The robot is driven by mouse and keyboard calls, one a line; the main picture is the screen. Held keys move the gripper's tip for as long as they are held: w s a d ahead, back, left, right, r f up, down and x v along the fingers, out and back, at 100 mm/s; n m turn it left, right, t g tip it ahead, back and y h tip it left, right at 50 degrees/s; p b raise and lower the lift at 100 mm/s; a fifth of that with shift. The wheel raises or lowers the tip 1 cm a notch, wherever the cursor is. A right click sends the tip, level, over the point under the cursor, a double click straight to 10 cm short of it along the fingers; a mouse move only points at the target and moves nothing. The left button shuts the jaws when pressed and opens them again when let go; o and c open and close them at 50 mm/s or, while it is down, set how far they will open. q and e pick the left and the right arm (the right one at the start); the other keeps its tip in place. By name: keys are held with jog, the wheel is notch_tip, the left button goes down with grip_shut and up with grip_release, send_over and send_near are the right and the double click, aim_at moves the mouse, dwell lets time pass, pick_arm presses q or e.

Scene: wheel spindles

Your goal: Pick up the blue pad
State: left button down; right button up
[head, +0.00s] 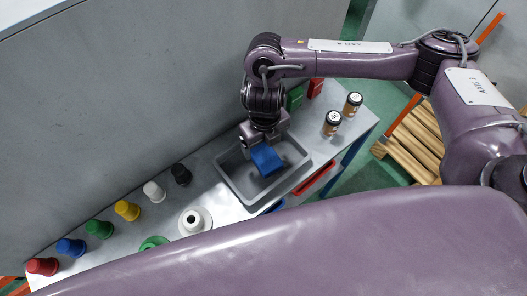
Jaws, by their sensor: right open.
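The blue pad (266,160) lies in the grey tray (298,151) on the workbench, towards the tray's upper middle. My right gripper (259,146) is directly over the pad, pointing down, and hides part of its upper edge. The right gripper is open. From this angle I cannot tell whether its fingers touch the pad. My left gripper is not in view.
Several coloured cups, including a red one (42,266) and a black one (181,174), line the bench's left part. A white round piece (195,220) stands left of the tray. Two brown jars (332,122) stand right. A grey wall (120,80) rises behind the bench.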

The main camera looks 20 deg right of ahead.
aim_at(266, 157)
jog(key=shift+s+f, duration=0.25)
jog(key=shift+f, duration=0.7)
jog(key=f, duration=0.3)
jog(key=shift+s+d+f, duration=0.1)
jog(key=shift+s+f, duration=0.15)
jog(key=shift+f, duration=0.6)
jog(key=shift+w, duration=0.1)
jog(key=c, duration=1.1)
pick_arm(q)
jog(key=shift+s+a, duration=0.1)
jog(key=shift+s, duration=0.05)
pick_arm(e)
jog(key=shift+o, duration=0.2)
jog(key=shift+r, duration=0.1)
